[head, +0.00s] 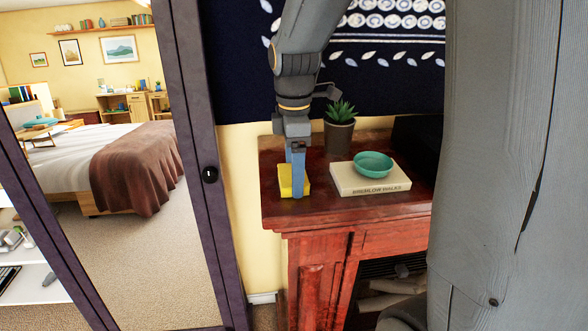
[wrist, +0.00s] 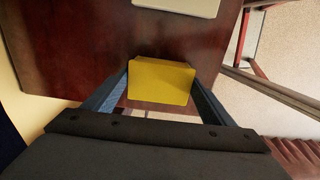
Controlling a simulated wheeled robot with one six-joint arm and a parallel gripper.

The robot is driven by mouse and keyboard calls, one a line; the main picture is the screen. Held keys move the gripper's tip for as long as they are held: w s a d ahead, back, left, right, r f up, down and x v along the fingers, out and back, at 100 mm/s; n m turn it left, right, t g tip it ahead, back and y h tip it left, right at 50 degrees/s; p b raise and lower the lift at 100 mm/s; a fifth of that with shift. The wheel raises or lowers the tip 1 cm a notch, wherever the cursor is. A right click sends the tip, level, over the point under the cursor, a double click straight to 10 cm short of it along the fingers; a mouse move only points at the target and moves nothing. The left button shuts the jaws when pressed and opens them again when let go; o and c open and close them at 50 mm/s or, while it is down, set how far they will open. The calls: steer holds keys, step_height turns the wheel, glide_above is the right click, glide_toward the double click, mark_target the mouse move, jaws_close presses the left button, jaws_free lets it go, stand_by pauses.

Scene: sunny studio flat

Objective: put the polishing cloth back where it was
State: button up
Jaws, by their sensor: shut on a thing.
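The yellow polishing cloth (head: 286,187) is a folded block at the left end of the dark red wooden mantelpiece top (head: 325,206). My gripper (head: 297,182) points down over it, with its blue fingers on either side. In the wrist view the cloth (wrist: 162,81) sits between the two fingertips (wrist: 160,88), and the gripper is shut on it. Its underside is hidden, so I cannot tell whether it rests on the wood or is slightly above it.
To the right lie a cream book (head: 370,181) and a teal bowl (head: 373,163) on top of it. A potted succulent (head: 340,130) stands behind. A dark-framed mirror (head: 195,150) is on the left. Bare wood lies between the cloth and the book.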

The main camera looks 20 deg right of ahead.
steer(key=o, duration=0.9)
step_height(320, 180, up, 12)
steer(key=shift+f+b, duration=0.1)
steer(key=shift+b, duration=0.95)
